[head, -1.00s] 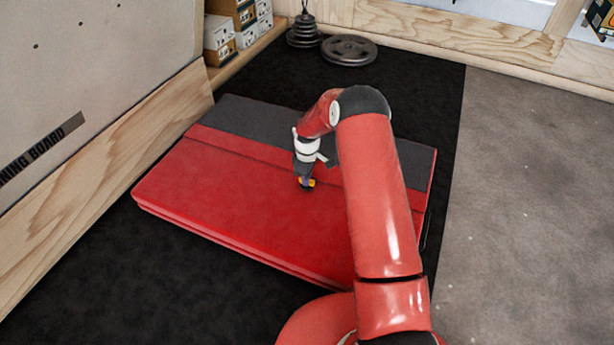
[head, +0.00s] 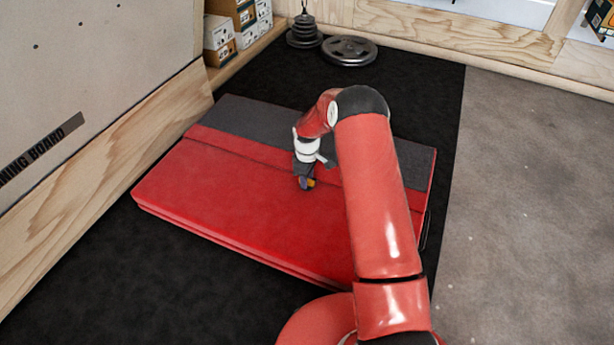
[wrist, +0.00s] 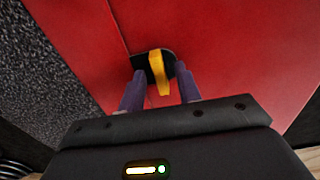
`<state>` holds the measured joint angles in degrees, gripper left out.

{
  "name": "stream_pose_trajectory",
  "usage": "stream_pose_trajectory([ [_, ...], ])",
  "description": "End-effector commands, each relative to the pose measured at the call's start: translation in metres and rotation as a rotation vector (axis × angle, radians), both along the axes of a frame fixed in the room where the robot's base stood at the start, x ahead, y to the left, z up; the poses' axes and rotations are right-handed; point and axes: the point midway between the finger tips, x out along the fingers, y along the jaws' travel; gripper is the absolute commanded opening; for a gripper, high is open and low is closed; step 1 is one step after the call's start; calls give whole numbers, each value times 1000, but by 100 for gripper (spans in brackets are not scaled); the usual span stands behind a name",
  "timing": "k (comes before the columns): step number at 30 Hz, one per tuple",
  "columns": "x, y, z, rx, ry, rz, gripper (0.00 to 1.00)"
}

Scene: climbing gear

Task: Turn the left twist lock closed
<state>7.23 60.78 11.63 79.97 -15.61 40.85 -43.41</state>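A twist lock with a yellow lever (wrist: 158,72) on a black base (wrist: 140,63) sits on the red crash pad (head: 215,195). In the head view a small bit of yellow (head: 311,183) shows beside my fingertips. My gripper (wrist: 160,72) is down at the lock, with one finger on each side of the lever. Narrow gaps seem to show between the fingers and the lever, so the fingers look open around it. In the head view my gripper (head: 304,184) hides most of the lock. No second lock is visible; my arm covers part of the pad.
The pad has a dark grey strip (head: 265,125) along its back and lies on a black mat (head: 421,85). Weight plates (head: 349,50) and boxes (head: 221,32) stand behind it. A wooden-edged board (head: 90,55) rises at left. Grey floor (head: 540,200) is clear at right.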

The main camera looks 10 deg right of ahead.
Motion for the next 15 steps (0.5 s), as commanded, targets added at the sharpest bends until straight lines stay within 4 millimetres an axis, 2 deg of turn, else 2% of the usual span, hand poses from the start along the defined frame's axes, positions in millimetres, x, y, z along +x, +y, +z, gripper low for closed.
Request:
stream_pose_trajectory([
  [4,0,0,2,-1,-1,1,34],
  [7,1,0,11,0,-3,1,34],
  [15,0,0,58,0,-3,1,34],
])
